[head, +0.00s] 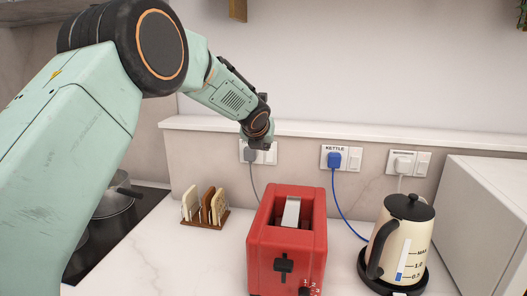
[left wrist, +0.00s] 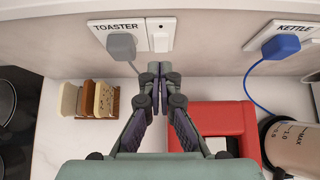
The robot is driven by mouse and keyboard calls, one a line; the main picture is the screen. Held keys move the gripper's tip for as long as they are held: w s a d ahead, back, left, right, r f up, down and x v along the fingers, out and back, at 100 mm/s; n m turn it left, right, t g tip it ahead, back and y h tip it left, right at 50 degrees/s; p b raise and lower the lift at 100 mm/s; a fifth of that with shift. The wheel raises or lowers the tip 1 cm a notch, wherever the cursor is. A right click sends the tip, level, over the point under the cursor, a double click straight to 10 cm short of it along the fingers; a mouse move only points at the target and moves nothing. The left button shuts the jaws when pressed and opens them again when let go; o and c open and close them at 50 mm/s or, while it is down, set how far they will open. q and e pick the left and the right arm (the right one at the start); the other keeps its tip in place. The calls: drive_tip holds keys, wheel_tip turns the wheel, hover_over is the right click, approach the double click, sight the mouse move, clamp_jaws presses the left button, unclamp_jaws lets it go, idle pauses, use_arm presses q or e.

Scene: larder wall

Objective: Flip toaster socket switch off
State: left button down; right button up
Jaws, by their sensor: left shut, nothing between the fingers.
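The toaster socket (left wrist: 102,27) is a white wall plate labelled TOASTER, with a grey plug (left wrist: 121,46) on its left and a rocker switch (left wrist: 160,36) on its right. In the head view the socket (head: 243,149) is partly covered by my left wrist. I cannot tell which way the rocker is set. My left gripper (left wrist: 158,72) is shut and empty, its fingertips just below the switch in the left wrist view; I cannot tell whether they touch anything. In the head view the left gripper (head: 259,143) is mostly hidden behind its wrist. My right gripper is not in view.
The red toaster (head: 282,248) stands below the socket. The kettle socket (head: 352,158) with a blue plug and a third socket (head: 423,163) are to its right. A toast rack (head: 205,218), a cream kettle (head: 399,240) and a hob pot (head: 116,203) stand around.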

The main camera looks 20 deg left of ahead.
use_arm(q)
drive_tip(key=s+d+r, duration=0.1)
drive_tip(key=s+r, duration=0.2)
drive_tip(key=r, duration=0.2)
drive_tip(key=shift+s+d+r, duration=0.15)
drive_tip(key=shift+s+r, duration=0.05)
drive_tip(key=shift+s, duration=0.1)
drive_tip(key=shift+s+d+r, duration=0.15)
